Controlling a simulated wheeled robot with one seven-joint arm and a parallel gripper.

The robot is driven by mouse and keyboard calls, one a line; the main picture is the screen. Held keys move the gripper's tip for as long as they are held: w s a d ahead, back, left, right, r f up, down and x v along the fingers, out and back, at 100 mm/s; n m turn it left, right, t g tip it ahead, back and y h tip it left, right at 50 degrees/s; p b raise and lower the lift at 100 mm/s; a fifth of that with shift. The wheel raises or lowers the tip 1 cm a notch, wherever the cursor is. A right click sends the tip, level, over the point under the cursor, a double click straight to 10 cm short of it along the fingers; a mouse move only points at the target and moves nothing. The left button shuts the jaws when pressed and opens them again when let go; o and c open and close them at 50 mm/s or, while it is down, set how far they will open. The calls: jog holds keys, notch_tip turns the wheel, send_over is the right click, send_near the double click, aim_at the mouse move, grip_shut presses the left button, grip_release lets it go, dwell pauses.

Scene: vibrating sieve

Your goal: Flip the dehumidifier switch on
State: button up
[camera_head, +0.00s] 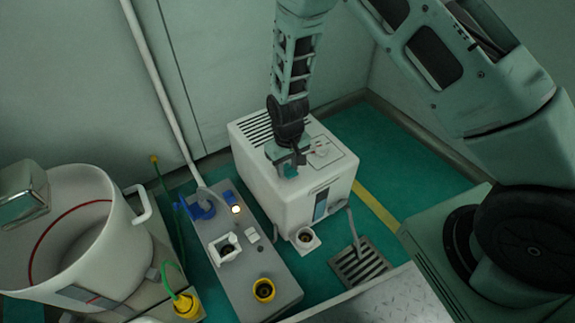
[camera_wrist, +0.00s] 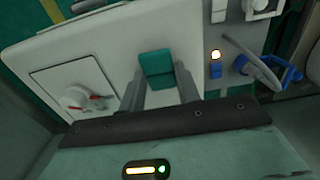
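The dehumidifier (camera_head: 262,180) is a white box with a slotted vent on top, standing on the green floor in the middle of the head view. Its top panel carries a round white knob-like switch with red marks (camera_wrist: 75,97), at the left in the wrist view. In the head view this panel (camera_head: 325,152) is just right of my gripper (camera_head: 288,168). My gripper points down over the dehumidifier's top, its teal fingertips together (camera_wrist: 157,70) with nothing seen between them. I cannot tell whether they touch the top. The switch's setting is not clear.
A grey power box (camera_head: 245,275) with a lit orange lamp (camera_head: 236,209), blue plug and yellow socket stands left of the dehumidifier. A large white bucket (camera_head: 90,215) is at the far left. A floor drain grate (camera_head: 358,263) lies at the front right. A wall is close behind.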

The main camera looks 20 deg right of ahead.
jog(key=shift+s+d+t+p, duration=0.1)
jog(key=shift+s+t+p, duration=0.15)
jog(key=shift+t+p, duration=0.4)
jog(key=shift+s+t+y+b, duration=0.15)
jog(key=shift+t+y+b, duration=0.1)
jog(key=shift+t, duration=0.7)
jog(key=shift+s+t+y+b, duration=0.15)
jog(key=shift+t+y, duration=0.1)
jog(key=shift+t, duration=0.65)
jog(key=o, duration=1)
jog(key=p+v, duration=0.7)
jog(key=v, duration=1)
jog(key=shift+r, duration=0.2)
